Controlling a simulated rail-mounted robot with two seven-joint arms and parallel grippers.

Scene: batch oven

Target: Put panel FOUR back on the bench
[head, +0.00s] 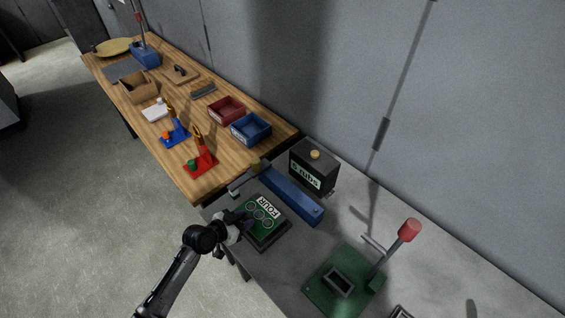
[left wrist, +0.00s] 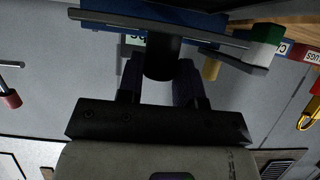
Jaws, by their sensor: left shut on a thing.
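Panel FOUR (head: 278,228) is a dark green plate with a white FOUR label and round rings, at the near left end of the grey bench (head: 290,285). It lies on or just above a dark square base; I cannot tell if they touch. My left gripper (head: 243,222) is at the panel's left edge. In the left wrist view the fingers (left wrist: 160,85) are shut on a dark round grip (left wrist: 161,58), apparently the panel's handle. A thin grey plate edge (left wrist: 120,17) shows beyond it. My right gripper is not in view.
A blue bar (head: 290,192) lies behind the panel, with a black box (head: 313,168) labelled with a count beyond it. A green fixture (head: 345,282) with a red-knobbed lever (head: 409,231) stands to the right. The wooden table (head: 228,160) holds red and blue bins and small stands.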

